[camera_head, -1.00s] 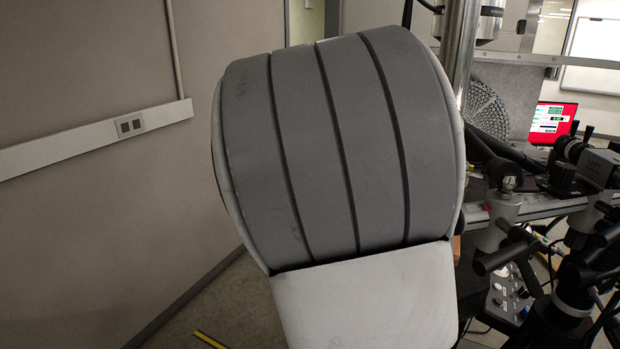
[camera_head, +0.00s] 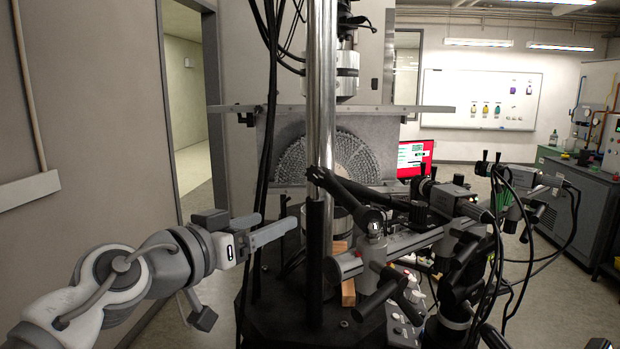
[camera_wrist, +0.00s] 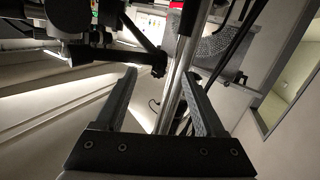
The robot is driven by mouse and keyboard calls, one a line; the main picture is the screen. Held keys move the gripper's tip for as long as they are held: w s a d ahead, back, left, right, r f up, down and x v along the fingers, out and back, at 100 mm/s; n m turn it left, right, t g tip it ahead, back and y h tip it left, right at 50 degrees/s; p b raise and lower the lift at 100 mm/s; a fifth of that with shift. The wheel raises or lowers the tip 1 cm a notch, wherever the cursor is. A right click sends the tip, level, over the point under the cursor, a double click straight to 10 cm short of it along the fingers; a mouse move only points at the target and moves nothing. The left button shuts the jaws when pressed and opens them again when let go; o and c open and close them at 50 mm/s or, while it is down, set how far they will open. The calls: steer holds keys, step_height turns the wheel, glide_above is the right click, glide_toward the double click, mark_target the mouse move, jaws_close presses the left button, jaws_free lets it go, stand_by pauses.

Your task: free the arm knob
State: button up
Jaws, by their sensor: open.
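A black articulated arm (camera_head: 350,190) runs from the bright steel column (camera_head: 321,90) down to the right. A dark round knob (camera_head: 371,218) sits at its lower joint, above a silver clamp; I cannot tell for sure that this is the arm knob. A black cylindrical end of a jointed arm (camera_wrist: 158,66) shows between the fingertips in the wrist view, seemingly beyond them. My gripper (camera_head: 290,218) is open and empty, left of the column and apart from the knob. Its two fingers (camera_wrist: 159,76) point toward the column in the wrist view.
The arched grey lattice specimen (camera_head: 302,150) stands behind the column. Black cables (camera_head: 266,130) hang left of it. Cameras on mounts (camera_head: 455,200) with loose cables crowd the right. A brown block (camera_head: 348,292) sits low by the clamp. Open floor lies at far right.

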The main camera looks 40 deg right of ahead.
step_height(320, 180, up, 4)
steer(key=a+f, duration=0.1)
steer(key=a, duration=0.1)
steer(key=h, duration=0.1)
glide_toward(312, 174)
steer(key=shift+t, duration=0.4)
steer(key=p+x, duration=0.1)
steer(key=x, duration=0.8)
steer(key=shift+s+d+f, duration=0.1)
steer(key=shift+d, duration=0.2)
steer(key=shift+c, duration=0.4)
jaws_close()
